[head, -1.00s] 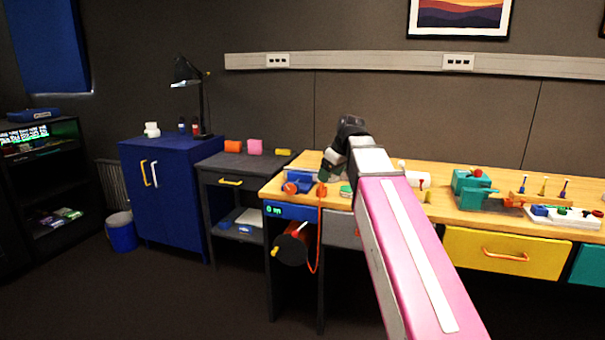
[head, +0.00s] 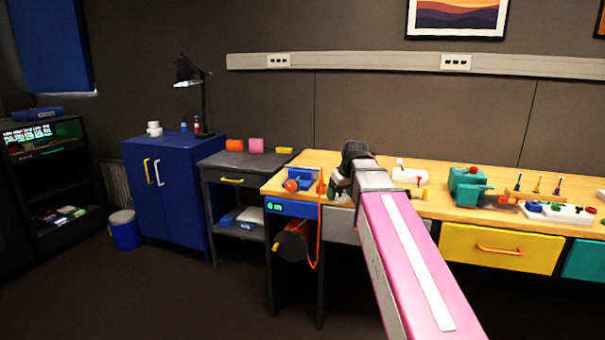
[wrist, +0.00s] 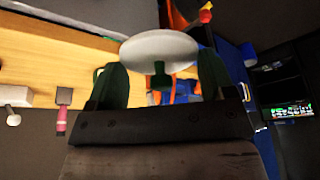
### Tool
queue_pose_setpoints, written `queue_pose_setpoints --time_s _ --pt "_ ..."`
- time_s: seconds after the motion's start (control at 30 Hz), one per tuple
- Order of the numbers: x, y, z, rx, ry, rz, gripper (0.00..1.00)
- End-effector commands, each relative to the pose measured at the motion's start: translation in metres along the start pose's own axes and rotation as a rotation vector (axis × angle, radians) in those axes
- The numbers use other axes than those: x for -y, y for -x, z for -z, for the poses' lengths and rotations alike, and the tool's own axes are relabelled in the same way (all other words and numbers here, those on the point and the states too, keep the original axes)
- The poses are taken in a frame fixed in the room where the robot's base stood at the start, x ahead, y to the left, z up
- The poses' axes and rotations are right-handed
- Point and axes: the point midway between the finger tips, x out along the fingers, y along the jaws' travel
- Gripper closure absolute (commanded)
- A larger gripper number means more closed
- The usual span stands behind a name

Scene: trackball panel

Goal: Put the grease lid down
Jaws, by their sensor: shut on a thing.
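The grease lid (wrist: 160,47) is a pale round disc with a dark green knob, seen in the wrist view. It lies across the fingertips of my gripper (wrist: 160,78), with a dark green finger on each side. My gripper is shut on the lid and holds it. In the head view my gripper (head: 338,187) is over the front edge area of the wooden workbench (head: 440,203), left of centre. The lid cannot be made out there, as my wrist hides much of that spot. I cannot tell whether the lid touches the bench.
A blue vise-like device (head: 300,178) with an orange part stands close left of my gripper. An orange cord hangs beside a dark reel (head: 292,242). A white device (head: 410,174) and a teal device (head: 467,185) stand to the right. A dark side table (head: 245,163) is further left.

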Motion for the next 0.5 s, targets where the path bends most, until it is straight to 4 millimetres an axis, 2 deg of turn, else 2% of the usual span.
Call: queue_pose_setpoints --time_s 0.1,0.23,0.5 --pt "-0.016 -0.028 -0.015 0.003 -0.123 -0.05 0.46" --pt "-0.032 -0.055 -0.029 -0.003 -0.249 -0.101 0.46" --pt "-0.052 -0.089 -0.049 -0.022 -0.412 -0.171 0.46"
